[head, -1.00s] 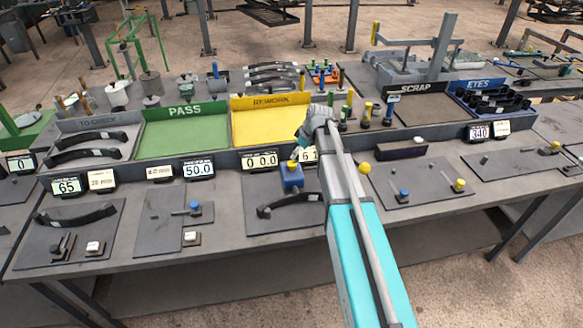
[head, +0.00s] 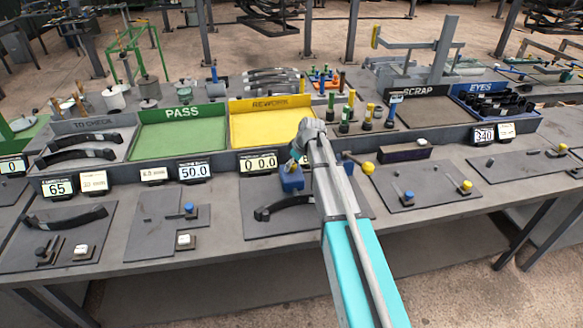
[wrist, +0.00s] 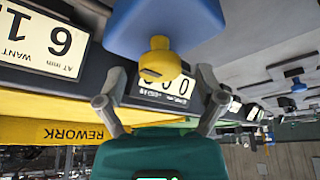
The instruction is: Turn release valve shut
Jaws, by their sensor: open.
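A blue block (head: 291,179) stands on the bench at the back of a grey plate, in front of the yellow REWORK tray. In the wrist view, which is upside down, the blue block (wrist: 165,20) carries a slotted yellow knob (wrist: 159,62), which I take to be the release valve. My gripper (wrist: 161,74) is open, with one finger on each side of the knob and gaps to both. In the head view my gripper (head: 298,154) is just above the block, and the hand largely hides the knob.
A dark curved spring (head: 280,208) lies on the plate before the block. A display (head: 260,163) reading 0 0.0 stands close behind it. A yellow ball knob (head: 368,168) is to the right. The REWORK tray (head: 268,104) is empty.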

